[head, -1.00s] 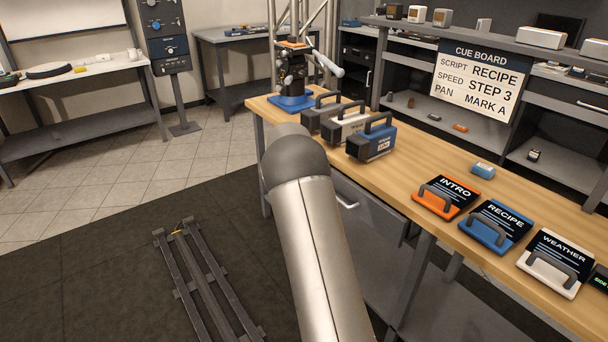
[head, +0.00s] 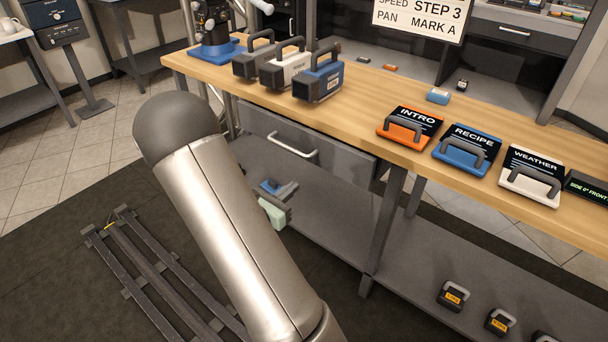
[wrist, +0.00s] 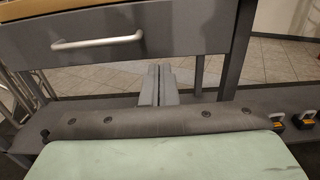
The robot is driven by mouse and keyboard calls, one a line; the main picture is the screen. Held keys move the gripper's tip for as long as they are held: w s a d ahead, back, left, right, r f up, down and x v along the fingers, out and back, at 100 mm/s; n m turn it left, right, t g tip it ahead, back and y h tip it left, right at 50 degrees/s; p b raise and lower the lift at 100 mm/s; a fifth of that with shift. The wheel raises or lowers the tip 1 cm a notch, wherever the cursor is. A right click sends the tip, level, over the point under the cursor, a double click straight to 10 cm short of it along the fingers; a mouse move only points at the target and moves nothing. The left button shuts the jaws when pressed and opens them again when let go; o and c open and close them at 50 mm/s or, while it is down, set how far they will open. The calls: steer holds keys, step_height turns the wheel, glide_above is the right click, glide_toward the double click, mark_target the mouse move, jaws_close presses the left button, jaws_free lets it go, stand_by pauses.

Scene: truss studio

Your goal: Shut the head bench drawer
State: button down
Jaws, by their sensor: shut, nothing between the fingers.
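The bench drawer (head: 335,160) has a grey front with a pale bar handle (head: 292,145), under the wooden bench top at its left part. In the wrist view the drawer front (wrist: 190,38) fills the top, with the handle (wrist: 97,42) at upper left. Its front stands before the bench leg and looks partly out; how far I cannot tell. My gripper (wrist: 158,82) is shut and empty, fingertips side by side below the drawer's lower edge, right of the handle, apparently not touching.
The wooden bench top (head: 370,120) carries cased units with handles and several cue plates. A lower shelf (head: 330,215) runs beneath, with small handled blocks (head: 453,295) at right. A bench leg (head: 385,235) stands right of the drawer. Floor rails (head: 165,270) lie at left.

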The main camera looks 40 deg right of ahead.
mark_target(327, 159)
steer(key=d, duration=0.4)
steer(key=w+d+b, duration=0.1)
steer(key=d, duration=0.8)
steer(key=shift+w+d+b, duration=0.25)
steer(key=shift+b, duration=0.1)
